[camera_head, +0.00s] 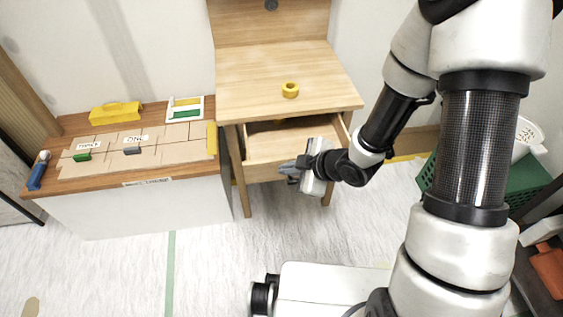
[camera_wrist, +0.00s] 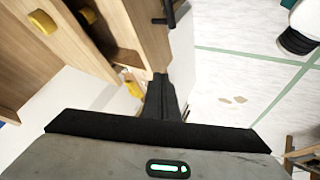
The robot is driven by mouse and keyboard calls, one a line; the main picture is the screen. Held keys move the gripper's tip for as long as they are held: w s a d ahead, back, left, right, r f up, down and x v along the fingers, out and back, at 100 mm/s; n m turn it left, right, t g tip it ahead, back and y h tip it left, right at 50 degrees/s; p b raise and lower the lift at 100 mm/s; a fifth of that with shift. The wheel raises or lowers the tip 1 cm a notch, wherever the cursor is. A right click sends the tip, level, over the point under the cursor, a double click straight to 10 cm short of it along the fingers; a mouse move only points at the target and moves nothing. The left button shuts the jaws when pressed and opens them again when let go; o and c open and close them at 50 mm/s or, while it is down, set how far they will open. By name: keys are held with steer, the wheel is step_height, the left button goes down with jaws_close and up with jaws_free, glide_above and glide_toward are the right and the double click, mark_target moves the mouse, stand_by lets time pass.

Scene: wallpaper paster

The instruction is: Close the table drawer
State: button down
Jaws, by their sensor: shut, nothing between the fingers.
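The wooden table (camera_head: 250,88) stands against the wall in the head view. Its drawer (camera_head: 268,151) is pulled out and open toward me, with a yellow item partly visible inside. In the wrist view the drawer front (camera_wrist: 148,42) shows at upper centre with a dark handle (camera_wrist: 166,17). My gripper (camera_head: 285,168) is shut and empty, at the front of the drawer. In the wrist view its closed fingers (camera_wrist: 162,92) point at the lower end of the drawer front. I cannot tell whether they touch it.
A yellow ring (camera_head: 290,90) lies on the tabletop. A workbench (camera_head: 130,205) with a yellow toolbox (camera_head: 116,112) and boards stands at left. A green crate (camera_head: 500,200) stands at right, partly behind my arm. The floor in front of the table is mostly clear.

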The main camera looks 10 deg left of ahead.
steer(key=s+d+n+g+h, duration=0.1)
steer(key=s+d+n, duration=0.1)
steer(key=d, duration=0.1)
steer(key=b, duration=0.2)
glide_toward(270, 172)
step_height(270, 172, down, 3)
steer(key=a, duration=0.2)
steer(key=shift+w+f, duration=0.25)
steer(key=shift+w, duration=0.45)
